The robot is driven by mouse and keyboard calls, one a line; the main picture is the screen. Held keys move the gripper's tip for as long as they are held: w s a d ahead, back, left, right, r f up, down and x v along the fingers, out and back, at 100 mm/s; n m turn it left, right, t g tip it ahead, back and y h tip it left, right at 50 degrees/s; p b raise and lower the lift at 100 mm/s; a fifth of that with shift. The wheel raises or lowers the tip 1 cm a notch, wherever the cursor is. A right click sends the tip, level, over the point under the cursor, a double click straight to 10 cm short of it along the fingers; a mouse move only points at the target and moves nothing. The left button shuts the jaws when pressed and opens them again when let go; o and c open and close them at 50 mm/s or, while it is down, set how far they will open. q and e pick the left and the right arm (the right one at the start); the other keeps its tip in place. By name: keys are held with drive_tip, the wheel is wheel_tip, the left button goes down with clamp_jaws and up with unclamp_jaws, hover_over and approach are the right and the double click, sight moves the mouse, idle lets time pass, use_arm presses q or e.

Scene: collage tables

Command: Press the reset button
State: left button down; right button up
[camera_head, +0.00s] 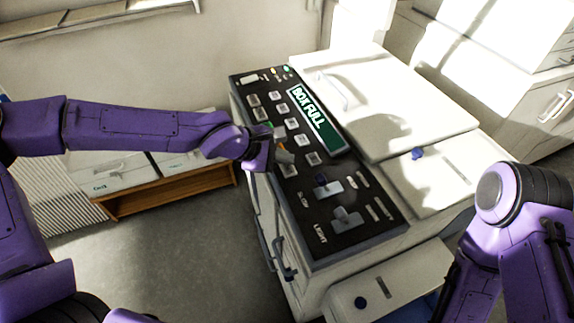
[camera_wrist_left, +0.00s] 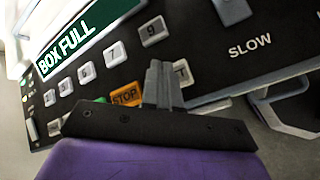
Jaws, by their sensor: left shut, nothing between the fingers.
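The copier's black control panel (camera_head: 345,205) carries rows of pale keys and a screen (camera_head: 316,120) reading "BOX FULL". I cannot read a reset label on any key. My left gripper (camera_head: 282,152) is over the left edge of the panel, shut and empty. In the left wrist view its fingertips (camera_wrist_left: 160,72) point at the panel between an orange STOP key (camera_wrist_left: 126,95) and a pale key (camera_wrist_left: 182,73) that they partly cover. Touching or just above cannot be told. A green key (camera_wrist_left: 102,100) is partly hidden by the gripper's body. My right gripper is out of view.
The copier's white lid (camera_head: 400,100) lies right of the panel. Slide levers (camera_head: 345,218) stick up at the panel's near end. A wooden-based cabinet (camera_head: 170,187) stands to the left. Grey floor is open in front of it.

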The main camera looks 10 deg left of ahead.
sight(284, 168)
use_arm(q)
drive_tip(key=shift+f, duration=0.6)
idle(0.5)
drive_tip(key=shift+r, duration=0.1)
drive_tip(key=shift+r+p, duration=0.7)
drive_tip(key=shift+p, duration=0.2)
wheel_tip(284, 168, up, 5)
drive_tip(key=p, duration=0.6)
drive_tip(key=shift+r, duration=0.15)
idle(0.5)
